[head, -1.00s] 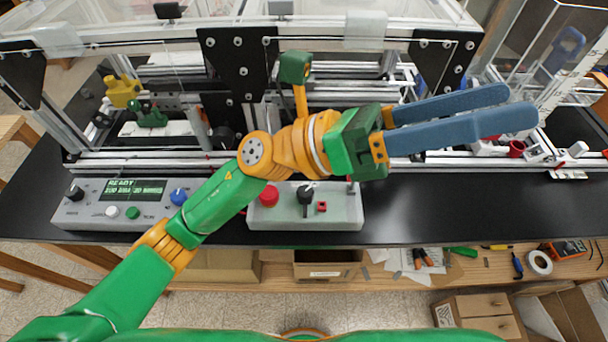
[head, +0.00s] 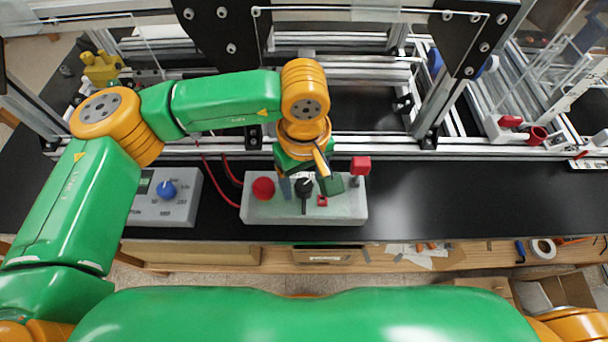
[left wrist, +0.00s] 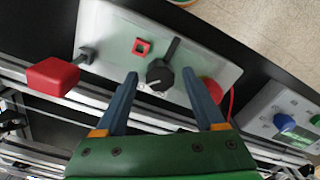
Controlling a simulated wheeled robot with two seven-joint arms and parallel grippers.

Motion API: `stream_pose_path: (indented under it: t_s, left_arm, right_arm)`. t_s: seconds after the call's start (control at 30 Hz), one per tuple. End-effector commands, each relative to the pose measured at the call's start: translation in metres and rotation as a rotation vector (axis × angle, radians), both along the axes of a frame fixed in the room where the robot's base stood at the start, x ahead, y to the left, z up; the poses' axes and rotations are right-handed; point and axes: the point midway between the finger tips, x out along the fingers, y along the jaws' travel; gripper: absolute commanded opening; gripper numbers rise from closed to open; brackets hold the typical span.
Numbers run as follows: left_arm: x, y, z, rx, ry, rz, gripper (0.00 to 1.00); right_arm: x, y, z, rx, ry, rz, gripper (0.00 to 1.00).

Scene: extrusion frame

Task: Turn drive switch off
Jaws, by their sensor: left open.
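A grey control box (head: 345,208) stands on the black bench top. It carries a red round button (head: 263,188), a black rotary knob (head: 304,188) with its bar toward the front edge, a small red switch (head: 322,201) and a red block on a stem (head: 360,165) at its right end. Which control is the drive switch I cannot read. My left gripper (left wrist: 160,73) is open over the box, its blue fingers on either side of the black knob (left wrist: 160,76). Contact with the knob cannot be told. My right gripper is out of view.
A second grey panel (head: 180,208) with a blue knob (head: 166,190) stands to the left, partly behind my arm. The aluminium frame (head: 385,147) rises behind the box. The black bench top to the right (head: 450,205) is clear.

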Motion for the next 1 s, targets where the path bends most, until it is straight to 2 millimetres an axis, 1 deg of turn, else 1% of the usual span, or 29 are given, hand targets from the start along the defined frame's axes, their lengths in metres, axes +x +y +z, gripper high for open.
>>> stream_pose_path:
  t_s: [0.1, 0.17, 0.2, 0.27, 0.3, 0.37, 0.53, 0.67, 0.87, 1.0]
  left_arm:
    - [0.000, 0.000, 0.000, 0.000, 0.001, 0.000, 0.71]
    - [0.000, 0.000, 0.000, -0.001, 0.000, 0.000, 0.55]
    - [0.000, 0.000, 0.000, -0.001, 0.000, 0.000, 0.44]
    - [0.000, 0.000, 0.000, -0.001, 0.000, 0.000, 0.28]
    - [0.000, 0.000, 0.000, -0.001, 0.000, 0.000, 0.17]
    - [0.000, 0.000, 0.000, -0.002, 0.001, 0.000, 0.01]
    - [0.000, 0.000, 0.000, -0.002, 0.001, 0.003, 0.00]
    - [0.000, -0.001, -0.002, -0.004, 0.000, 0.026, 0.00]
    - [0.000, -0.001, -0.005, -0.002, -0.002, 0.124, 0.00]
    - [0.000, -0.001, -0.007, -0.003, -0.002, 0.238, 0.00]
  right_arm:
    - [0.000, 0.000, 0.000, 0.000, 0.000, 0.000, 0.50]
    - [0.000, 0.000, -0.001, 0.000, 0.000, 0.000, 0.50]
    - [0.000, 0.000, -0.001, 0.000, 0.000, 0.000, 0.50]
    - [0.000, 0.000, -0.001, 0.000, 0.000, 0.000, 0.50]
    - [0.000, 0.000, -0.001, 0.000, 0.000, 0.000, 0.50]
    - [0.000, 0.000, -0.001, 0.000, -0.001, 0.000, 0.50]
    - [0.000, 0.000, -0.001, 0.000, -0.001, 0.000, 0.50]
    - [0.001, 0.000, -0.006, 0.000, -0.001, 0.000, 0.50]
    - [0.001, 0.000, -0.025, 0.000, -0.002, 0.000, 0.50]
    - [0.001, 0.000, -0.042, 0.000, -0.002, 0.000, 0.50]
